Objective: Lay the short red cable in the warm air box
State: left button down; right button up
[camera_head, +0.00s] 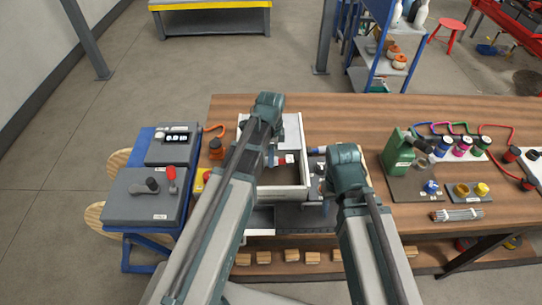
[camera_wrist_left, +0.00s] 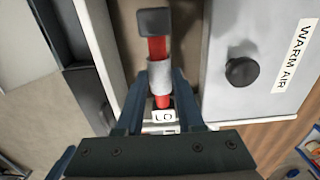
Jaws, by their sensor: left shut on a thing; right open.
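The short red cable (camera_wrist_left: 157,48) has a dark square end, a grey sleeve and a white tag. In the left wrist view it lies between the fingers of my left gripper (camera_wrist_left: 157,98), which is shut on it. The warm air box (camera_head: 306,172) has pale walls and a brown inside. Its pale panel with a black knob and a "WARM AIR" label (camera_wrist_left: 291,56) is beside the cable. In the head view my left gripper (camera_head: 273,157) is over the box opening; whether the cable touches the floor cannot be told. My right gripper (camera_head: 326,186) is open beside the box, partly hidden by its arm.
A bundle of rods (camera_head: 457,215) lies near the front edge. The back of the bench (camera_head: 370,110) is mostly clear.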

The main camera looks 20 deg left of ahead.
aim_at(328, 227)
pick_arm(q)
jog(key=shift+f, duration=0.2)
pick_arm(e)
jog(key=shift+f, duration=0.2)
pick_arm(q)
jog(key=shift+f+b, duration=3.55)
jog(key=shift+b, duration=0.15)
pick_arm(e)
jog(key=shift+f, duration=3.6)
pick_arm(q)
jog(key=shift+f, duration=0.1)
jog(key=shift+s, duration=0.1)
pick_arm(e)
jog(key=shift+s+f, duration=0.15)
pick_arm(q)
jog(key=shift+c, duration=2.2)
grip_release()
jog(key=shift+f+b, duration=0.1)
jog(key=shift+b, duration=0.2)
pick_arm(e)
jog(key=shift+s, duration=0.15)
